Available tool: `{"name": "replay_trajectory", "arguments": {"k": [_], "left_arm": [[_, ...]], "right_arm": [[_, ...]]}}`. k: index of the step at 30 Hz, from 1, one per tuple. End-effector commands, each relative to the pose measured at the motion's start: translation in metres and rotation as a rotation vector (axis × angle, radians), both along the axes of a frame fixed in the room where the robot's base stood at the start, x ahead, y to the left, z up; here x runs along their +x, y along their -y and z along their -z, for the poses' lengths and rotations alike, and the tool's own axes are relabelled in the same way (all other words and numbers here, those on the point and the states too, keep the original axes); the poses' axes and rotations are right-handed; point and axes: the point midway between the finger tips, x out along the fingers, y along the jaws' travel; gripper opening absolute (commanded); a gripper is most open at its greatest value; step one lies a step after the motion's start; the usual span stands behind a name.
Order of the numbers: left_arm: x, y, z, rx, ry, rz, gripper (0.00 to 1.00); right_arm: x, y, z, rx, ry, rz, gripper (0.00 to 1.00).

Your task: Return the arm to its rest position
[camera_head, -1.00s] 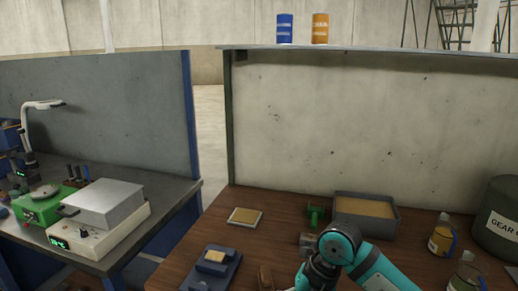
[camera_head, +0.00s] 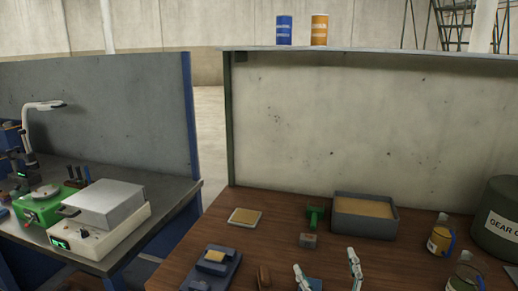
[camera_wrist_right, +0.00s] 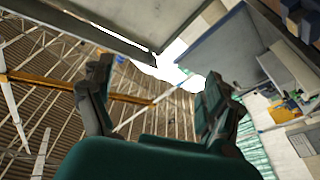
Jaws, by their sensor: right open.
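My right gripper (camera_head: 328,270) shows at the bottom edge of the head view, with only its two pale fingertips in sight, pointing up and spread apart. In the right wrist view, the same gripper (camera_wrist_right: 160,80) has its dark fingers wide apart with nothing between them, facing up toward the roof beams. The rest of the right arm is below the head view. My left gripper is in neither view.
A hotplate (camera_head: 100,237) stands on the left bench.

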Motion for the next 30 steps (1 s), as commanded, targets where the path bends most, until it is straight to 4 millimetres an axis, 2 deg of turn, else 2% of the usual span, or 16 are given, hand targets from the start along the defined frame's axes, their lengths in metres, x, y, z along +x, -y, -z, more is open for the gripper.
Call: {"name": "replay_trajectory", "arguments": {"k": [1, 3, 6, 9, 12, 15, 23, 30], "left_arm": [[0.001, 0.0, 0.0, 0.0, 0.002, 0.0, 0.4], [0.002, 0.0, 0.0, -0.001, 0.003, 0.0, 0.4], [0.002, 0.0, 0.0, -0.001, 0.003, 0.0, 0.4], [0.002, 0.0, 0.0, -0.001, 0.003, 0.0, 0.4], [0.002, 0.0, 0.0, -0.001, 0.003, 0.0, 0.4], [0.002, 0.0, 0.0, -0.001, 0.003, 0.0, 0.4], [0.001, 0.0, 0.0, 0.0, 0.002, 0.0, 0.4], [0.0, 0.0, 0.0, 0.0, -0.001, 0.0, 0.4]], "right_arm": [[-0.008, 0.021, 0.034, 0.046, -0.145, 0.076, 0.88], [-0.024, 0.045, 0.079, 0.09, -0.344, 0.163, 0.88], [-0.061, 0.067, 0.14, 0.128, -0.621, 0.246, 0.88], [-0.102, 0.075, 0.184, 0.145, -0.851, 0.284, 0.88], [-0.14, 0.078, 0.214, 0.148, -1.033, 0.296, 0.88], [-0.174, 0.077, 0.234, 0.148, -1.183, 0.291, 0.88], [-0.257, 0.069, 0.261, 0.135, -1.506, 0.245, 0.88], [-0.243, 0.067, 0.327, 0.127, -1.534, 0.247, 0.88]]}}
